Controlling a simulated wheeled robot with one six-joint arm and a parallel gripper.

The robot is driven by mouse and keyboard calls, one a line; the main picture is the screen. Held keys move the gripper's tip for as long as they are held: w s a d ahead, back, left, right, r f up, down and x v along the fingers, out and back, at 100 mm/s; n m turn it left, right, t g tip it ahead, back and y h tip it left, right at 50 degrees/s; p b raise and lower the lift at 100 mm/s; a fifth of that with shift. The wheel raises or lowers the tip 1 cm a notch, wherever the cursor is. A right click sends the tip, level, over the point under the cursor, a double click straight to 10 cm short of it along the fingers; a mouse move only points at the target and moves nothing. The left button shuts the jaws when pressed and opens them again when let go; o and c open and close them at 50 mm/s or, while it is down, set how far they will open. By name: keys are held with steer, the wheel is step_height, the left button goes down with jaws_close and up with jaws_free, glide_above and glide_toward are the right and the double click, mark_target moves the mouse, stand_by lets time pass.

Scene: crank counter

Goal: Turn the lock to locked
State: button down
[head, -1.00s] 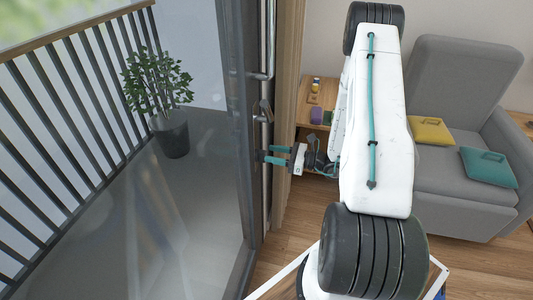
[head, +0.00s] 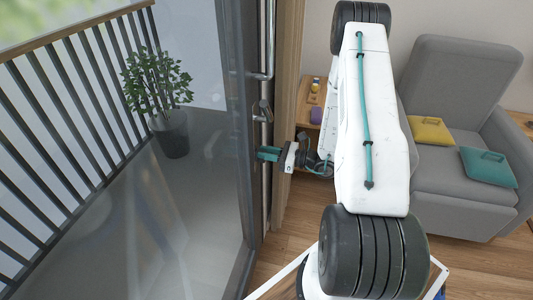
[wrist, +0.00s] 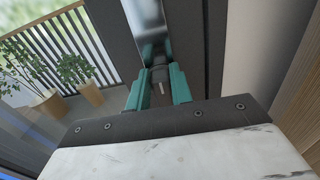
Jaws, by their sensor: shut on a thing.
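The lock's small dark turn piece (wrist: 159,75) shows in the wrist view between my teal fingers, on a dark door frame strip below a shiny metal plate (wrist: 146,18). A short pale mark lies just below it. My gripper (wrist: 157,84) is shut on this turn piece. In the head view my gripper (head: 268,154) reaches left to the edge of the glass door (head: 240,190), below a metal fitting (head: 262,112). There the fingers hide the turn piece. I cannot tell from the views whether the lock stands at locked.
A long vertical metal handle (head: 268,50) runs along the door edge above my gripper. A wooden shelf (head: 303,92) with small items stands behind my arm. A grey armchair (head: 455,175) with cushions is at the right. A potted plant (head: 170,130) stands outside behind the glass.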

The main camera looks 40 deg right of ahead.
steer(key=shift+m, duration=0.3)
steer(key=m, duration=0.5)
steer(key=w+d+m, duration=0.1)
steer(key=m, duration=0.2)
steer(key=shift+f, duration=0.35)
steer(key=m, duration=0.3)
steer(key=f+m, duration=0.1)
steer(key=m, duration=0.5)
steer(key=shift+w+d+f, duration=0.1)
steer(key=shift+d+f, duration=0.05)
steer(key=shift+d, duration=0.1)
steer(key=c, duration=1.2)
jaws_free()
steer(key=shift+c, duration=0.2)
